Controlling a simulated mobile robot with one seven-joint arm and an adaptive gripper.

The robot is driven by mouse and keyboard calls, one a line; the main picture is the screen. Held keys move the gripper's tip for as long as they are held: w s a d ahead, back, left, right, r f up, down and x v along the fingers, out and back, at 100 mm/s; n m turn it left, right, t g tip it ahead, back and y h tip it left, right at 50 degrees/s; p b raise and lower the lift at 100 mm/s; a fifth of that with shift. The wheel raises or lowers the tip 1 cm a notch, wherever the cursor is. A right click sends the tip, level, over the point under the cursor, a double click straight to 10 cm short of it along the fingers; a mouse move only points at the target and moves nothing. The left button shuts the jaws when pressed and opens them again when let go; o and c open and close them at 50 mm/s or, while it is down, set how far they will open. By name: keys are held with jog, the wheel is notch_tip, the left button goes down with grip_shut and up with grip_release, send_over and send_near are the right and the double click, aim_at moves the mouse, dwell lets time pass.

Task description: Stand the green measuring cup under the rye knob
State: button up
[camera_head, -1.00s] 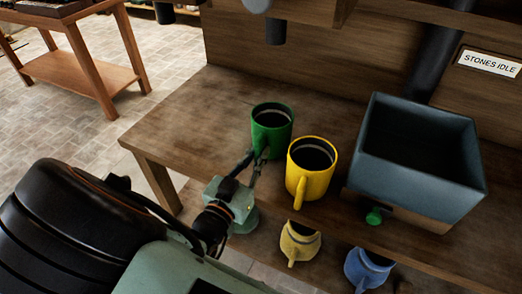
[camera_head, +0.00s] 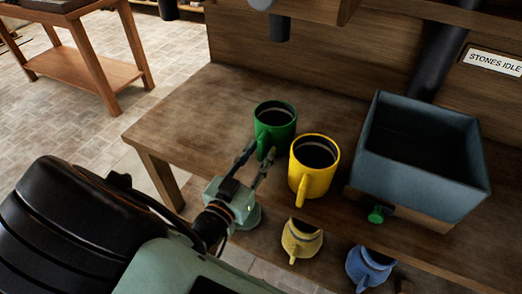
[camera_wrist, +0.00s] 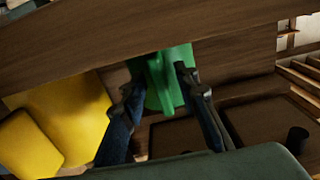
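The green measuring cup (camera_head: 275,118) stands upright on the wooden bench, left of a yellow cup (camera_head: 318,172). My gripper (camera_head: 262,149) is at the cup's near side, fingers spread and pointing at it. In the wrist view the green cup (camera_wrist: 176,75) shows between and beyond the open fingers (camera_wrist: 158,76), its handle toward me. I cannot tell whether a finger touches it. A green knob (camera_head: 376,214) sits under the front of the blue-grey bin (camera_head: 430,185). No rye label is readable.
The yellow cup (camera_wrist: 62,110) is close beside my fingers. A smaller yellow cup (camera_head: 301,241) and a blue cup (camera_head: 368,266) are lower, below the bench edge. Dark pipes hang above the bench back. Bench left of the green cup is clear.

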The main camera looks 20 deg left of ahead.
jog(key=s+a, duration=0.1)
jog(key=s, duration=1)
jog(key=shift+p, duration=0.4)
